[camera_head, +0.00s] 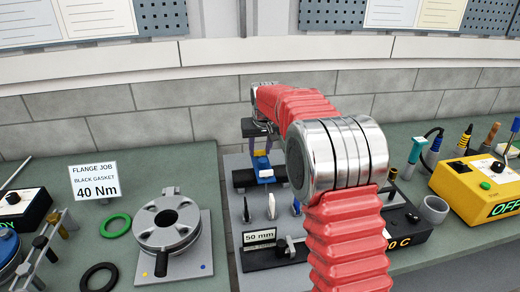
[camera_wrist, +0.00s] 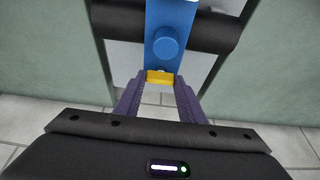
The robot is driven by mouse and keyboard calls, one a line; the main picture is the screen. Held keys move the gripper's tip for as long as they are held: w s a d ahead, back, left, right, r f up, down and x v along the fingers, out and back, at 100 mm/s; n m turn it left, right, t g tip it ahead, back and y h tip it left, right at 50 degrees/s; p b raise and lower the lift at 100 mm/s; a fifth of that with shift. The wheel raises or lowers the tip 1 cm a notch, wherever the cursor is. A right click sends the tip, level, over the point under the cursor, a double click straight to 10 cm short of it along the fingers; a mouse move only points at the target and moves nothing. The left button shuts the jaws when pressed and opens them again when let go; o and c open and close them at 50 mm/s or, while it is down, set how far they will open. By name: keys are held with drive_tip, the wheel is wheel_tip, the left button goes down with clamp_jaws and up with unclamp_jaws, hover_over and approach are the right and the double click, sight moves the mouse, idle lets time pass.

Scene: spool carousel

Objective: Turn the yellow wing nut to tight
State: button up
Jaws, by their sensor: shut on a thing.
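The yellow wing nut (camera_wrist: 160,77) shows as a small yellow block between my fingertips in the wrist view, just below a blue part with a round blue knob (camera_wrist: 165,46). My gripper (camera_wrist: 160,84) has its purple fingers on both sides of the nut and is shut on it. In the head view my gripper (camera_head: 266,143) reaches down at the yellow nut (camera_head: 260,153), above the blue part (camera_head: 265,173) on a black bar. The nut is small there and partly hidden by my fingers; how tight it is cannot be told.
A grey stand with a "50 mm" label (camera_head: 259,236) and several small upright pieces is in front of the blue part. A flange (camera_head: 168,224) with green and black rings is at left. A yellow box (camera_head: 480,188) is at right. My red arm hides part of the bench.

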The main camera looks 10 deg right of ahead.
drive_tip(key=shift+r, duration=0.1)
drive_tip(key=o, duration=1)
drive_tip(key=shift+o, duration=0.2)
drive_tip(key=v, duration=1.3)
drive_tip(key=shift+s+r, duration=0.15)
drive_tip(key=shift+r, duration=0.05)
